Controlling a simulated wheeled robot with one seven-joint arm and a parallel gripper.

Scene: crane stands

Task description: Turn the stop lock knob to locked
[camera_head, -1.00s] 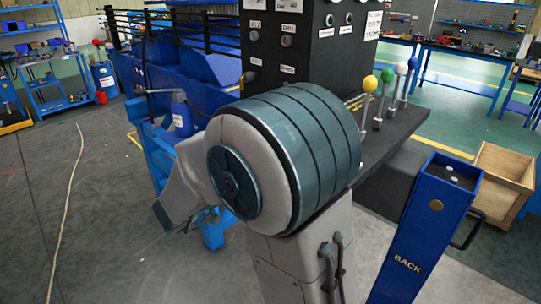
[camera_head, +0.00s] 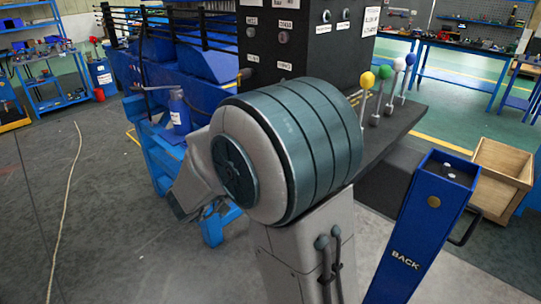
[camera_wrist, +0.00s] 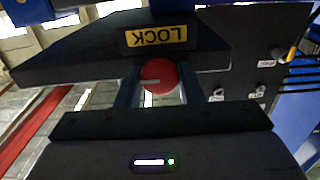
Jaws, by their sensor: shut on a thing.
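The stop lock knob (camera_wrist: 159,78) is a red round knob with a pale line on its face, in the wrist view just beside a yellow plate reading LOCK, which appears upside down. My gripper (camera_wrist: 158,90) has one finger on each side of the knob and is shut on it. The pale line lies roughly level in the picture. In the head view my arm hides the knob and the gripper.
A black control panel (camera_head: 305,45) with labelled buttons rises behind my arm. Levers with yellow, green, white and blue balls stand on a dark ledge (camera_head: 395,125). A blue post (camera_head: 425,225) marked BACK and a wooden crate (camera_head: 505,165) are at right. Grey floor is clear at left.

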